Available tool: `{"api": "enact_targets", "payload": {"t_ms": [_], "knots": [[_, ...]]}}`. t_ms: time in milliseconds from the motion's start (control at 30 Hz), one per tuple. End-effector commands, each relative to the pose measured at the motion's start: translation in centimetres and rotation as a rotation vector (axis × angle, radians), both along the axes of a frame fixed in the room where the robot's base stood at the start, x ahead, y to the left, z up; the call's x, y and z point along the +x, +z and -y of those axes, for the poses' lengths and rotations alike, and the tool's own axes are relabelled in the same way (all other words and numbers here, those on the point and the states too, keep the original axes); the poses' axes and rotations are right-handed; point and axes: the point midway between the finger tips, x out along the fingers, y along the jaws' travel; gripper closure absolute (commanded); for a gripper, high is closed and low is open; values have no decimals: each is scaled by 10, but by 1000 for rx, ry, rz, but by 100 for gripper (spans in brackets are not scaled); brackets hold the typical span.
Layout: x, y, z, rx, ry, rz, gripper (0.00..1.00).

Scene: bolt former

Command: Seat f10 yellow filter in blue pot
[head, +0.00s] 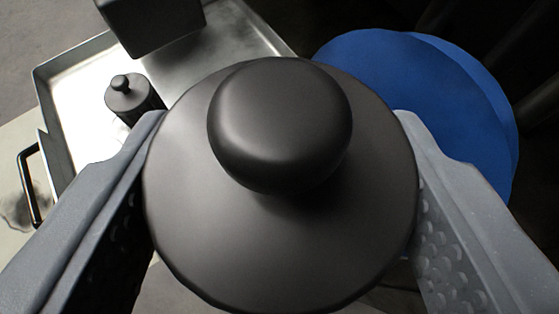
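My gripper (278,118) has one finger on each side of a large dark grey round piece with a rounded knob on top (285,240). Both fingers appear to press its sides. I see only its top; its lower body is hidden, and no yellow shows. A blue round thing (415,85), seemingly the blue pot, is behind the held piece at the upper right. Its near left part is covered by the held piece and the right finger. I cannot tell whether it is open or covered.
A shiny metal tray (75,75) with a raised rim is at the upper left. A small dark knobbed cylinder (130,95) and a dark block (150,22) stand there. A black handle (30,188) is at the far left. Dark shapes (485,40) lie beyond the blue thing.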

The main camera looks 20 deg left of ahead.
Motion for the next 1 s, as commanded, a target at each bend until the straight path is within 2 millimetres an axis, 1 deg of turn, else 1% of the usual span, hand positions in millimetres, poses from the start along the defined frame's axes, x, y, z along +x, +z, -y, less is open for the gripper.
{"api": "enact_targets", "payload": {"t_ms": [1000], "knots": [[-1,-45,0,0,0,-2,69]]}}
